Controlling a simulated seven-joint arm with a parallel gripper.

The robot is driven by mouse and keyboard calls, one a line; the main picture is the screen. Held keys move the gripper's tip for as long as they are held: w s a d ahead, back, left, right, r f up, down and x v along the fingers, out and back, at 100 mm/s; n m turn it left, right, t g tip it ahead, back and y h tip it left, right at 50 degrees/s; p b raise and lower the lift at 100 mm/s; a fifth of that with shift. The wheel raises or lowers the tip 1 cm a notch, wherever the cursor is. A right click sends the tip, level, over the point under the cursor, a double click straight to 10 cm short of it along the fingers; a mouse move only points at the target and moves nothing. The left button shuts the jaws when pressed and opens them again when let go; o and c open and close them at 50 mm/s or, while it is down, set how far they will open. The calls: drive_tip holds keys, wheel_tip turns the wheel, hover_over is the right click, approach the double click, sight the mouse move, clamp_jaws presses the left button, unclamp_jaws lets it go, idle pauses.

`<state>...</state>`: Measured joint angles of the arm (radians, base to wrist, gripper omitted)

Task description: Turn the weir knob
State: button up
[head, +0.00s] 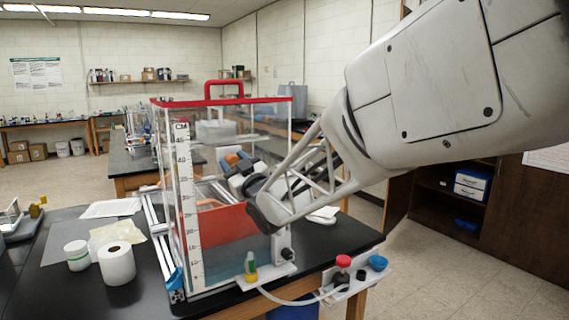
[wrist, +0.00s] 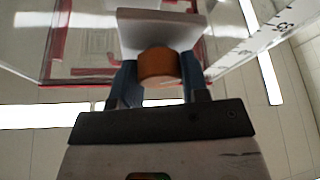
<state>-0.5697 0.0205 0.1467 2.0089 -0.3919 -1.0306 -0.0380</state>
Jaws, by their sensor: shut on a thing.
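The clear tank with a red rim (head: 232,101) stands on the black bench, with a white centimetre scale on its front left corner. An orange round knob (head: 232,158), which looks like the weir knob, sits at the tank among my fingers. In the wrist view the knob (wrist: 158,66) stands out from a white plate (wrist: 160,30). My gripper (head: 238,168) reaches in from the right. Its two blue fingers (wrist: 158,84) are shut on the knob, one on each side. In the head view my gripper hides part of the knob and its mounting.
A paper roll (head: 116,263) and a white jar (head: 77,255) stand left of the tank. A red panel (head: 215,224) shows inside the tank.

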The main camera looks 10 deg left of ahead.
drive_tip(key=shift+m+t+h, duration=0.55)
drive_tip(key=shift+m+t, duration=0.15)
drive_tip(key=shift+m, duration=0.95)
drive_tip(key=shift+m+t+h, duration=0.55)
drive_tip(key=shift+m+t, duration=0.15)
drive_tip(key=shift+m, duration=0.95)
drive_tip(key=o, duration=0.9)
drive_tip(key=shift+v, duration=3.9)
drive_tip(key=shift+d, duration=0.1)
